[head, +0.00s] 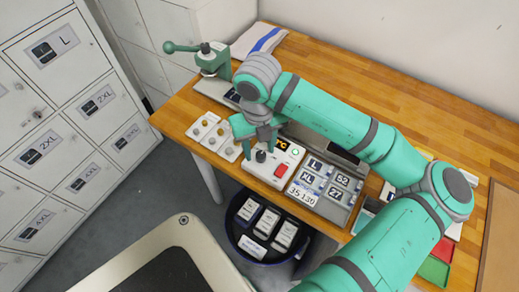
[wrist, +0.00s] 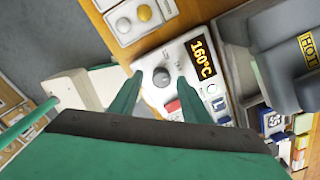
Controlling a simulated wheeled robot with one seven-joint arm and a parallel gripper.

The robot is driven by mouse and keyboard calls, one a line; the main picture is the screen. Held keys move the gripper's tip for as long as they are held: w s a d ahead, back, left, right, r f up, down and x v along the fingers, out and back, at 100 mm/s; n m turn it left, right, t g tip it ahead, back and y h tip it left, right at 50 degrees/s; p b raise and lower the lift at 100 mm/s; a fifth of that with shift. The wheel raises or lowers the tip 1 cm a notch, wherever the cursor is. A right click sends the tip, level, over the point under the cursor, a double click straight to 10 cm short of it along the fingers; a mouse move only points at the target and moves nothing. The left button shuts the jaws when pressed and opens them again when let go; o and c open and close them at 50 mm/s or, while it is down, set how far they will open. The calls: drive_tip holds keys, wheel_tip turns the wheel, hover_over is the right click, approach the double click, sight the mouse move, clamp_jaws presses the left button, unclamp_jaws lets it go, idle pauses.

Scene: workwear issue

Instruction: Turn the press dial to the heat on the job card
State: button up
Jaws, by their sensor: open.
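The press dial is a dark round knob (wrist: 161,77) on a white control box; it also shows in the head view (head: 260,156). The box's display (wrist: 202,50) reads 160°C in orange; in the head view my arm partly covers it. My gripper (wrist: 160,79) is open, with one finger on each side of the dial in the wrist view. I cannot tell whether the fingers touch it or are still above it. I cannot pick out the job card for certain, and no heat on a card is legible.
The box has a red button (head: 281,170). A tray of number and letter tiles (head: 327,207) is to its right, knob plates (head: 217,135) to its left. A green lever press (head: 213,58) stands at the back left. A round black bin (head: 236,228) holds several white packs.

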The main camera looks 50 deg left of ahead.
drive_tip(key=shift+w+f, duration=0.1)
drive_tip(key=shift+f, duration=0.6)
drive_tip(key=shift+w+d, duration=0.1)
drive_tip(key=shift+w, duration=0.05)
drive_tip(key=c, duration=1)
drive_tip(key=shift+n, duration=0.3)
drive_tip(key=shift+c, duration=0.2)
drive_tip(key=shift+n, duration=4.1)
